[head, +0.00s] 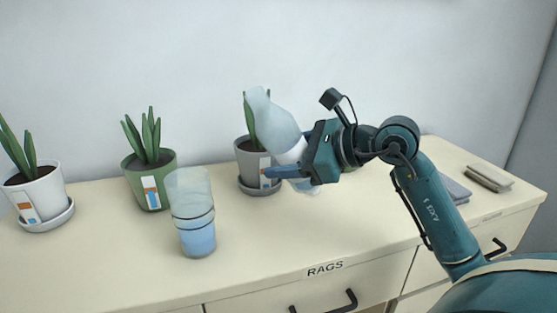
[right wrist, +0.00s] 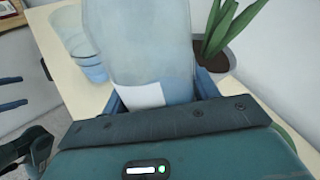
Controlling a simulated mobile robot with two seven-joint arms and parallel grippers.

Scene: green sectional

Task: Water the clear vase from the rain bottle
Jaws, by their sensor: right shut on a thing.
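The clear vase (head: 190,208) stands upright on the cabinet top with blue water in its lower part and dark bands around its middle. It also shows in the right wrist view (right wrist: 84,45). My right gripper (head: 290,173) is shut on the rain bottle (head: 275,125), a pale translucent bottle with a white label. The bottle is tilted, its narrow top leaning left toward the vase but apart from it. In the right wrist view the bottle (right wrist: 140,45) fills the space between the fingers. Its water level is hard to tell.
A white pot (head: 38,195), a green pot (head: 150,182) and a grey pot (head: 248,160) with plants stand along the back. The grey pot is behind the bottle. Folded cloths (head: 489,178) lie at the right. A drawer labelled RAGS (head: 325,285) is below the front edge.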

